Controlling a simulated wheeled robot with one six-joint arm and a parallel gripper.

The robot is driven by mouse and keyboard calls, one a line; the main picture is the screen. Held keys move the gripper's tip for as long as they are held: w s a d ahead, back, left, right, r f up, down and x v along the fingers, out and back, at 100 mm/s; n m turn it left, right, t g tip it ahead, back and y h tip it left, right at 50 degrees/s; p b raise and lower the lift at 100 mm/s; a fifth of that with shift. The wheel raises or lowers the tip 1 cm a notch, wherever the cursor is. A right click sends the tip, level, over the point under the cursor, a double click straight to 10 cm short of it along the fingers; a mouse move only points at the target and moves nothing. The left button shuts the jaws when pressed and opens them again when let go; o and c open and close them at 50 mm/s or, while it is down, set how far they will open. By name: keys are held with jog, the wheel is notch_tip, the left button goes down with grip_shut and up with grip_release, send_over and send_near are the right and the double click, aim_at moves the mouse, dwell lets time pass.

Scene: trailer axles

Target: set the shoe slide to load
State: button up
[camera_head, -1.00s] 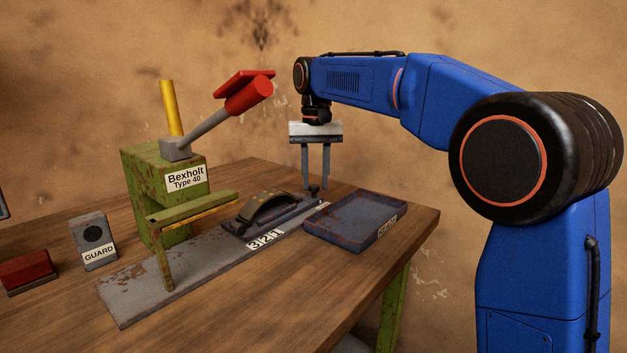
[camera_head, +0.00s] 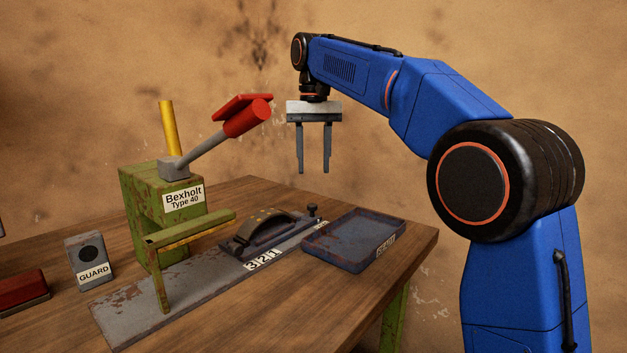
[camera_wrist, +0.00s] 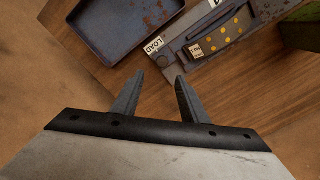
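The shoe slide (camera_head: 250,247) is a dark sled on the grey base plate (camera_head: 125,312), carrying a curved shoe (camera_head: 262,226) with brass dots. A dark knob (camera_head: 312,210) stands at its right end. In the wrist view, the shoe (camera_wrist: 225,38) lies right of my fingertips and a white LOAD label (camera_wrist: 153,46) is beside the slide's near end. Whether the slide lines up exactly with that label I cannot tell. My gripper (camera_head: 314,172) is open and empty, pointing down above the knob and clear of it. Its two separated fingers show in the wrist view (camera_wrist: 160,76).
A blue READY tray (camera_head: 355,238) lies right of the slide. The green Bexholt press (camera_head: 150,185) with a red-gripped lever (camera_head: 245,118) stands left, its green bar (camera_head: 190,230) crossing over the plate. A GUARD box (camera_head: 90,255) and a red block (camera_head: 20,290) are farther left.

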jog(key=shift+r, duration=1.15)
jog(key=shift+d, duration=0.1)
jog(key=s+d+f+t, duration=0.1)
jog(key=s+d+f, duration=0.3)
jog(key=s+d, duration=0.4)
jog(key=s+d+f+t, duration=0.1)
jog(key=s+d+f, duration=0.3)
jog(key=s+d, duration=0.5)
jog(key=s+d+f+t, duration=0.1)
jog(key=s+d+f, duration=0.3)
jog(key=s+f, duration=0.6)
jog(key=s+d+f+t, duration=0.1)
jog(key=s+d+f, duration=0.3)
jog(key=s+f, duration=0.6)
notch_tip(320, 180, down, 4)
jog(key=shift+s+d+r+m+t, duration=0.1)
jog(key=shift+s+d+m+t, duration=0.2)
jog(key=shift+s+d+t, duration=0.1)
